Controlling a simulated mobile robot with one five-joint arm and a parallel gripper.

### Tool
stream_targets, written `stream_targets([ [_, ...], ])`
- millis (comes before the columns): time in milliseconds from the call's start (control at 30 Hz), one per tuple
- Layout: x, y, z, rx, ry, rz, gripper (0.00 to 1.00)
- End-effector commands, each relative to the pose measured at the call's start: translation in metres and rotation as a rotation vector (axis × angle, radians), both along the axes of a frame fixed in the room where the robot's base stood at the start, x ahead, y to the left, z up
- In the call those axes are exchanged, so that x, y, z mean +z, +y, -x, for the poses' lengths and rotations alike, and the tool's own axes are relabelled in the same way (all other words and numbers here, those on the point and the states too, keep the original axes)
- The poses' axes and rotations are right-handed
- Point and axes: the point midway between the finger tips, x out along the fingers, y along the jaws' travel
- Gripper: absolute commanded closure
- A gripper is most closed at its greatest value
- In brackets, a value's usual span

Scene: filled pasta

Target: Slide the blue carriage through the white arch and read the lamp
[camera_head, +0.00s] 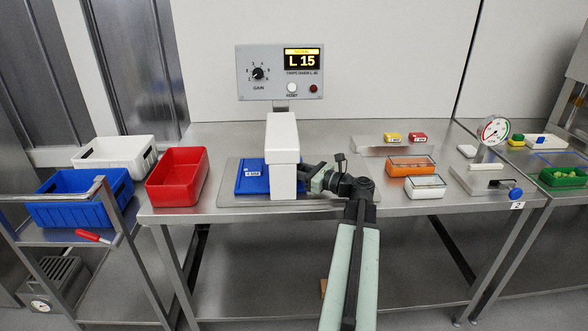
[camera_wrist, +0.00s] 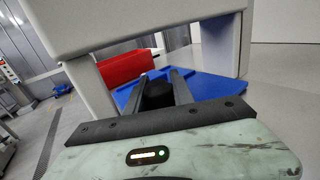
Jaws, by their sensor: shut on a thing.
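The blue carriage (camera_head: 252,180) is a flat plate with a small white label. In the head view it shows left of the white arch (camera_head: 283,150), and its right part is hidden behind the arch. In the wrist view the carriage (camera_wrist: 208,86) shows through the opening of the arch (camera_wrist: 135,28). My gripper (camera_head: 303,168) is at the arch's right side. In the wrist view its fingers (camera_wrist: 158,80) are shut on a black knob (camera_wrist: 158,94) at the carriage's near end. A grey panel (camera_head: 262,90) behind carries a yellow display (camera_head: 302,60) reading "L 15".
A red bin (camera_head: 177,175) stands left of the carriage. White (camera_head: 115,152) and blue (camera_head: 80,197) bins are on a trolley farther left. The table behind the arch is clear.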

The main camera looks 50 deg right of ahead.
Motion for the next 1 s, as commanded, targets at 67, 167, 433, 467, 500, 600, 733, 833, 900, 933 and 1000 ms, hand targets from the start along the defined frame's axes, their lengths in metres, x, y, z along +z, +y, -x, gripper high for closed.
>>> stream_targets([
  [67,0.0,0.003,-0.001,0.008,0.0,0.0,1.0],
  [167,0.0,0.002,0.0,0.008,-0.001,0.0,1.0],
  [433,0.0,-0.004,0.004,0.0,-0.001,-0.001,0.5],
  [467,0.0,-0.004,0.005,-0.001,0.0,0.0,0.5],
  [500,0.0,-0.005,0.005,-0.003,0.0,0.0,0.5],
  [600,0.0,-0.006,0.006,-0.005,0.0,0.0,0.5],
  [733,0.0,-0.007,0.007,-0.007,0.0,0.0,0.5],
  [833,0.0,-0.007,0.007,-0.008,-0.001,0.0,0.5],
  [900,0.0,-0.008,0.01,-0.009,0.0,0.0,0.5],
  [933,0.0,-0.009,0.013,-0.009,0.0,0.0,0.5],
  [1000,0.0,-0.012,0.025,-0.012,0.0,-0.001,0.5],
])
